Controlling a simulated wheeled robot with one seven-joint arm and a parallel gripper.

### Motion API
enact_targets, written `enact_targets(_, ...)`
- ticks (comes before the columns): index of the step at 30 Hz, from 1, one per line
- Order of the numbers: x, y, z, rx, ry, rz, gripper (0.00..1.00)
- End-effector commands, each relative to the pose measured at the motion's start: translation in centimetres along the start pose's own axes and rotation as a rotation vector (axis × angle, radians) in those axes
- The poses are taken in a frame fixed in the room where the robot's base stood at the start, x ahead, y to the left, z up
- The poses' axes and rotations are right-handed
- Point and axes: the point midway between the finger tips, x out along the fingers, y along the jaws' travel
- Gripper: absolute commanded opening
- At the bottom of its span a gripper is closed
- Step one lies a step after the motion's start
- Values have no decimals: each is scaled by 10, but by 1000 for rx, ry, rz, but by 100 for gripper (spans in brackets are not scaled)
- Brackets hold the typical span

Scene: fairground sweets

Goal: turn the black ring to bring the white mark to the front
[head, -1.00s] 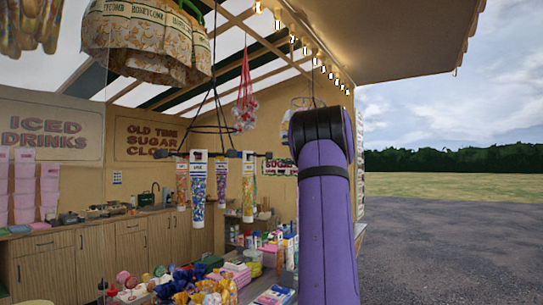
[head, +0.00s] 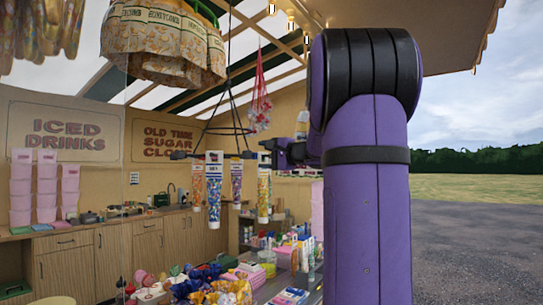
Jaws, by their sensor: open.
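The black ring (head: 228,131) hangs level on thin dark lines from the stall roof. Below it, several printed sweet tubes (head: 214,190) hang upright at dark holders, spread around the hanger. I cannot make out a white mark on the ring. My gripper (head: 268,152) is open, at the right side of the hanger near the height of the dark holders, its fingers pointing left. It looks close to the right-hand tube (head: 264,194), but I cannot tell whether it touches anything. My purple arm hides what lies behind it.
A red and white net (head: 260,105) hangs just right of the ring, above my gripper. A large patterned shade (head: 165,45) hangs at upper left. A counter (head: 285,285) of colourful sweets lies below. Wooden cupboards (head: 125,262) line the back wall. Open ground lies at right.

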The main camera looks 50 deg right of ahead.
Motion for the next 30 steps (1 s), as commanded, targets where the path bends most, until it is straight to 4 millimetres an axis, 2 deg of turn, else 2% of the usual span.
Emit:
enact_targets(9, 44, 0, 0, -1, -2, -1, 62)
enact_targets(15, 64, -1, 0, -1, -1, -1, 62)
enact_targets(21, 72, -1, 0, 0, 0, -1, 62)
enact_targets(29, 72, -1, 0, 0, 0, -1, 62)
enact_targets(30, 72, -1, 0, 0, 0, -1, 57)
